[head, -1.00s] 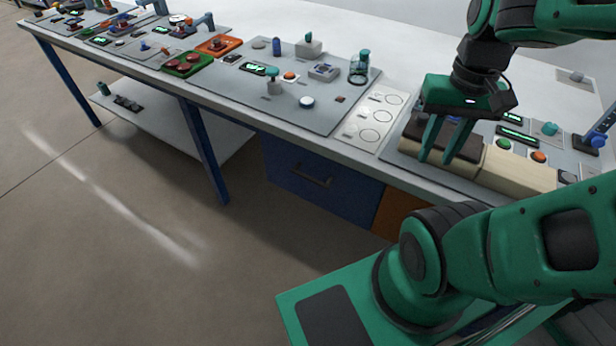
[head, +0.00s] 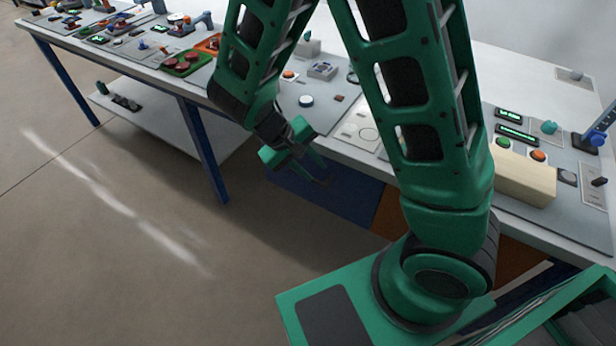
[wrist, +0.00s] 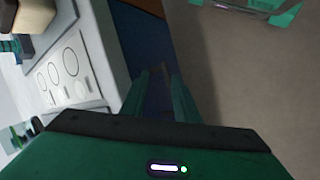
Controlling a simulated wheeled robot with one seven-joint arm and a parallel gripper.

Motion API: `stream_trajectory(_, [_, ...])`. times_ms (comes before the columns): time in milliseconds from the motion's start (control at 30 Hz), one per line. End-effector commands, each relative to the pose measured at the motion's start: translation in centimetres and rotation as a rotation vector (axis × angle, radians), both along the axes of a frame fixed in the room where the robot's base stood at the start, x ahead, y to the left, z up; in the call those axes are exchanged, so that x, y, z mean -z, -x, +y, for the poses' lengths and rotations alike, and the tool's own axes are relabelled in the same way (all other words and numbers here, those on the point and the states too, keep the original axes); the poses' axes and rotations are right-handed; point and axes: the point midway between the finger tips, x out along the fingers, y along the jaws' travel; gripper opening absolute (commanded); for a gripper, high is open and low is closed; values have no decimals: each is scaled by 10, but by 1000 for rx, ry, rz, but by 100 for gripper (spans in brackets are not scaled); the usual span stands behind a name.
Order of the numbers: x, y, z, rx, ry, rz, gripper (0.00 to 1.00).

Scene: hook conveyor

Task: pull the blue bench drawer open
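The blue bench drawer (head: 350,196) is under the front edge of the bench and sits flush with it. It also shows in the wrist view (wrist: 143,42). My gripper (head: 316,168) is in front of the drawer's left part, fingers pointing at the handle area. In the wrist view my gripper (wrist: 160,78) has its two fingers apart. The dark drawer handle (wrist: 165,72) shows faintly between or just beyond the fingertips. I cannot tell whether the fingers touch it. In the head view my gripper mostly hides the handle.
The bench top (head: 545,65) carries panels of buttons and knobs above the drawer. An orange drawer (head: 393,215) is to the right of the blue one. A blue bench leg (head: 204,150) stands to the left. The floor (head: 110,200) in front is clear.

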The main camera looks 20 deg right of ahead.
Motion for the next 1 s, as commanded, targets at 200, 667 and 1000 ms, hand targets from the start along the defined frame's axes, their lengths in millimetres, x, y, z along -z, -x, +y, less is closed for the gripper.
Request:
stream_trajectory(200, [42, 7, 15, -80, 234, 10, 28])
stream_trajectory(667, [91, 14, 45, -315, 716, -183, 28])
stream_trajectory(1000, [101, 17, 71, -479, 944, -401, 28])
